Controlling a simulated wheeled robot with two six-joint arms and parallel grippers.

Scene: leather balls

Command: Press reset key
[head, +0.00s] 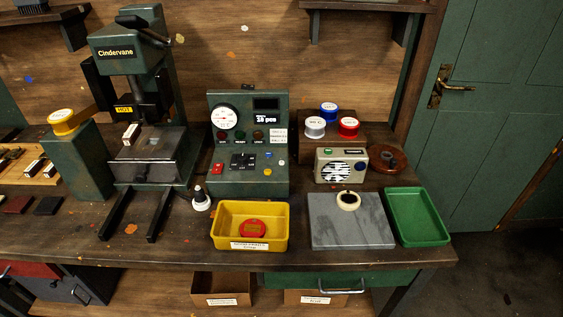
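A green control box (247,184) stands on the workbench right of the Cindervane press. It has a round gauge (224,117), a small dark display (266,104) and a row of round lamps with small labels beneath. On its sloping lower panel are a red key (217,168), a dark lever plate (242,161), a blue button (268,155) and a yellow button (267,171). The labels are too small to read, so I cannot tell which is the reset key. Neither of my grippers shows in the head view.
The Cindervane press (134,60) stands left of the box. In front of the box is a yellow tray (281,232) holding a red disc (253,228). To the right are a grey slab (372,234), a green tray (446,235) and a beige radio-like box (341,166).

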